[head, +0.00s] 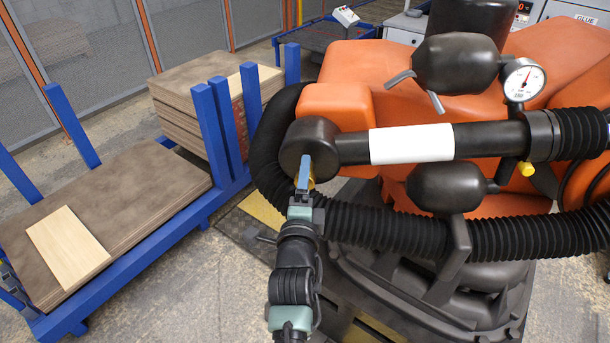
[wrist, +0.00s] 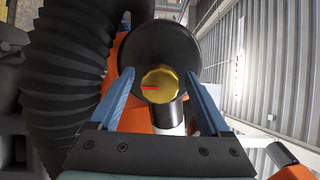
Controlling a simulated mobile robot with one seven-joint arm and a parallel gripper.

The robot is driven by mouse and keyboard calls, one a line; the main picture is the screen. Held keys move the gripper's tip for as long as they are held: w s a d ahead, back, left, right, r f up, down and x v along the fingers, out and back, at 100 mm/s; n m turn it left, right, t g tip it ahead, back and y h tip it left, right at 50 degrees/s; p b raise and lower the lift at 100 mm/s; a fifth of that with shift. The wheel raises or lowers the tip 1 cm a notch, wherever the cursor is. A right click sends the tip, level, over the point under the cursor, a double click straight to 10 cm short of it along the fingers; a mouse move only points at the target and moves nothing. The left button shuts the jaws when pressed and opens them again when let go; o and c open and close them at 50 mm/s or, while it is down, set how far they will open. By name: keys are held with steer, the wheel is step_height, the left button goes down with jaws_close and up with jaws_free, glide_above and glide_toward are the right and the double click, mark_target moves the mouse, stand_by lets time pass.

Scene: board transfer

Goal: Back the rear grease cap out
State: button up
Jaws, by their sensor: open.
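A yellow cap (wrist: 163,78) with a red mark on its face sits on the dark round end housing (wrist: 155,50) of a black arm tube. In the head view the same cap (head: 311,180) shows only as a yellow sliver behind my finger. My gripper (wrist: 160,75) is open, with one blue finger on either side of the cap and a gap on both sides. The head view shows my gripper (head: 304,165) in front of the housing (head: 306,143). Whether the fingertips reach past the cap's face is hard to tell.
A ribbed black hose (head: 370,222) runs close beside and below the housing. A pressure gauge (head: 524,80) and a second, smaller yellow knob (head: 526,169) are to the right on the orange machine (head: 340,103). A blue rack (head: 130,250) with boards stands at left.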

steer(key=shift+w, duration=0.1)
steer(key=shift+c, duration=0.3)
jaws_close()
